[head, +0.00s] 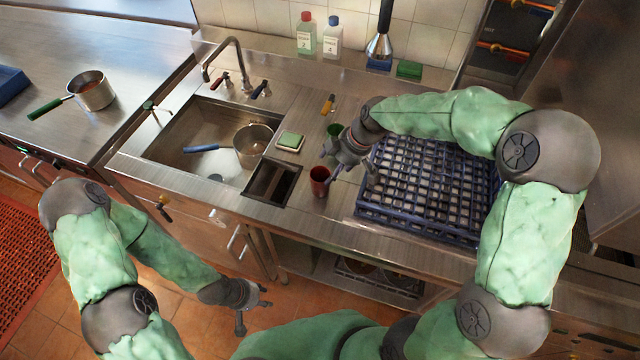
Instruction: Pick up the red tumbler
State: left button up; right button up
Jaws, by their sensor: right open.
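The red tumbler (320,182) stands upright on the steel counter, between the small dark square basin and the blue rack. My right gripper (352,177) is open and empty, just right of the tumbler. One of its fingers is close to the tumbler's rim; I cannot tell whether they touch. A green tumbler (334,131) stands behind, partly hidden by my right gripper. My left gripper (254,312) hangs low in front of the counter, away from the tumbler, with its fingers apart and nothing between them.
The blue dish rack (430,232) fills the counter right of the tumbler. A sink (172,152) with a blue-handled pan (250,146) is at the left. A green sponge (290,140) lies beside it. Two bottles (306,35) stand at the back wall.

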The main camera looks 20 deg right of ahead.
aim_at(320, 178)
jog(key=x, duration=0.2)
jog(key=shift+w+a+f, duration=0.15)
jog(key=shift+f, duration=0.2)
jog(key=shift+a+b+x, duration=0.2)
jog(key=shift+b+x, duration=0.1)
jog(key=shift+x, duration=1)
jog(key=shift+a+b+x, duration=0.25)
jog(key=shift+b+x, duration=0.05)
jog(key=shift+x, duration=1)
jog(key=shift+r, duration=0.2)
jog(key=c, duration=1.1)
